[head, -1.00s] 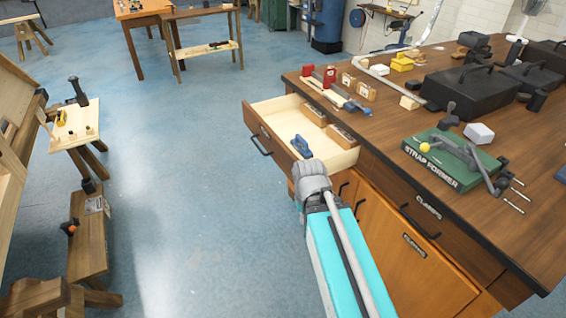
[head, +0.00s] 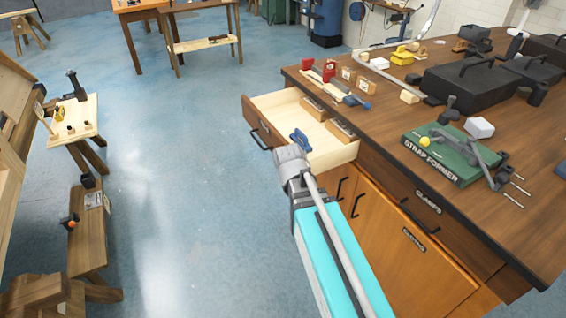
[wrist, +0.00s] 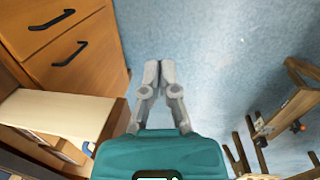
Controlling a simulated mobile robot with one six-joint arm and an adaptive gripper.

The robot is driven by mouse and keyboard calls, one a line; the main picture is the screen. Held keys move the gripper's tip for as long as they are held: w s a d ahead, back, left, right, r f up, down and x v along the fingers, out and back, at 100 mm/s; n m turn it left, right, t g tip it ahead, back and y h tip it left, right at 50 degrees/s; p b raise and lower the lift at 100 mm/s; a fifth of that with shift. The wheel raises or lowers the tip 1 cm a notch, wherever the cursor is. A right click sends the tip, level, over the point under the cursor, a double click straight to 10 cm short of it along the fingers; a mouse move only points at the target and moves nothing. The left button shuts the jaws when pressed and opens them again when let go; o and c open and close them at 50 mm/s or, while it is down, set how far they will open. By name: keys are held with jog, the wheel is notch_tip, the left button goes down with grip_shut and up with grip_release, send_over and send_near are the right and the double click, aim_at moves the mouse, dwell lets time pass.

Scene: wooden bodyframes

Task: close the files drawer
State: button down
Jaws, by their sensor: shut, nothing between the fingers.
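The drawer (head: 338,153) at the left end of the wooden workbench stands pulled out in the head view, with pale inner walls and a dark handle on its front. I cannot read a files label on it. A blue-handled item (head: 300,139) and wooden blocks lie inside. In the wrist view its pale side wall (wrist: 55,112) shows at lower left. My gripper (wrist: 152,68) is shut and empty, its fingers over the floor beyond the drawer's near side. In the head view my arm's end overlaps the drawer's near front corner and hides the fingers.
The workbench top (head: 385,125) holds a green strap former (head: 450,157), black cases and small tools. Below are a drawer labelled clamps (head: 428,201) and cabinet doors with black handles. A wooden stand (head: 88,235) is at left. The blue floor between is clear.

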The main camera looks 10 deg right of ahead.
jog(key=w+a+r+n+t+h, duration=0.1)
jog(key=w+a+r+n+h, duration=0.1)
jog(key=w+a+n, duration=0.3)
jog(key=w+a+r+n+t+h, duration=0.1)
jog(key=w+a+r+n+h, duration=0.2)
jog(key=w+n, duration=0.9)
jog(key=a+h, duration=0.2)
jog(key=a, duration=0.1)
jog(key=shift+w+a+n+t, duration=0.2)
jog(key=shift+n+t, duration=0.1)
jog(key=shift+t, duration=0.1)
jog(key=shift+d+f, duration=0.1)
jog(key=shift+d, duration=0.05)
jog(key=d+r+b+x, duration=0.2)
jog(key=b+x, duration=0.5)
jog(key=x, duration=0.5)
jog(key=shift+w, duration=0.35)
jog(key=shift+d+f, duration=0.1)
